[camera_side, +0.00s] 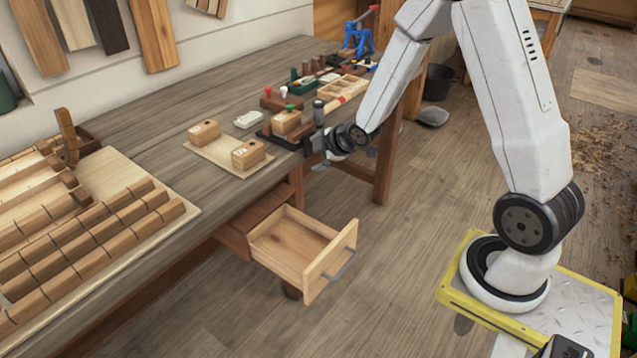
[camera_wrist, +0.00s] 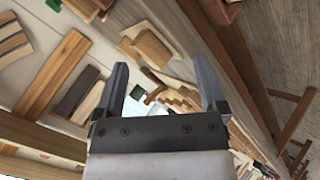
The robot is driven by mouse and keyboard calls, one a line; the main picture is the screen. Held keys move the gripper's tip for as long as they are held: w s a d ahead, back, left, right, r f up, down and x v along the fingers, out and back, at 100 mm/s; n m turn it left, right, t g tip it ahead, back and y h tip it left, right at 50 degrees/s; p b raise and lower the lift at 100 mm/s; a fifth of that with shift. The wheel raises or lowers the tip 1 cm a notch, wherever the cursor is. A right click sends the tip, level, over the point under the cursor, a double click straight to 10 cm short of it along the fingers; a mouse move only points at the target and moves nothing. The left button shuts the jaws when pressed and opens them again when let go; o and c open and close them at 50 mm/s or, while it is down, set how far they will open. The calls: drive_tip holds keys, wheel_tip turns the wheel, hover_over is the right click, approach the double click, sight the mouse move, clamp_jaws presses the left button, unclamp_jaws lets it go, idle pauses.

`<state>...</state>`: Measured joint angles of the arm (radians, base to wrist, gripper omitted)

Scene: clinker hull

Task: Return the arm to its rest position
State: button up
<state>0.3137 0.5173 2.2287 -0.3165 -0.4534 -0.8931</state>
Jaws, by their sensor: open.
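My arm reaches over from its yellow-edged base plate at the right to the front edge of the wooden workbench (camera_side: 172,122). My gripper (camera_side: 319,162) is beside the bench edge in the side view, near a small dark fixture with a wooden block. In the wrist view my gripper (camera_wrist: 162,88) shows two dark fingers spread apart with nothing held between them. The bench top slants across that view, with wooden pieces beyond the fingers. The side view shows the fingertips only small and partly against the dark fixture.
An open wooden drawer (camera_side: 304,250) juts out below the bench front. Two wooden blocks (camera_side: 249,154) stand on a pale board. Rows of wooden strips (camera_side: 92,246) lie at the left. A blue clamp (camera_side: 357,37) stands at the back. The floor in front is clear.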

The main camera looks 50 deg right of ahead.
drive_tip(key=s+a+r+m+g, duration=0.1)
drive_tip(key=s+a+m+g, duration=0.2)
drive_tip(key=s+a+m, duration=0.2)
drive_tip(key=s+a+r+m+g+y, duration=0.1)
drive_tip(key=s+a+r+m+g, duration=0.1)
drive_tip(key=s+a+m+g, duration=0.2)
drive_tip(key=s+a+m, duration=0.1)
drive_tip(key=s+a, duration=0.2)
drive_tip(key=s, duration=0.5)
drive_tip(key=shift+s+r+m, duration=0.15)
drive_tip(key=shift+r+m, duration=0.15)
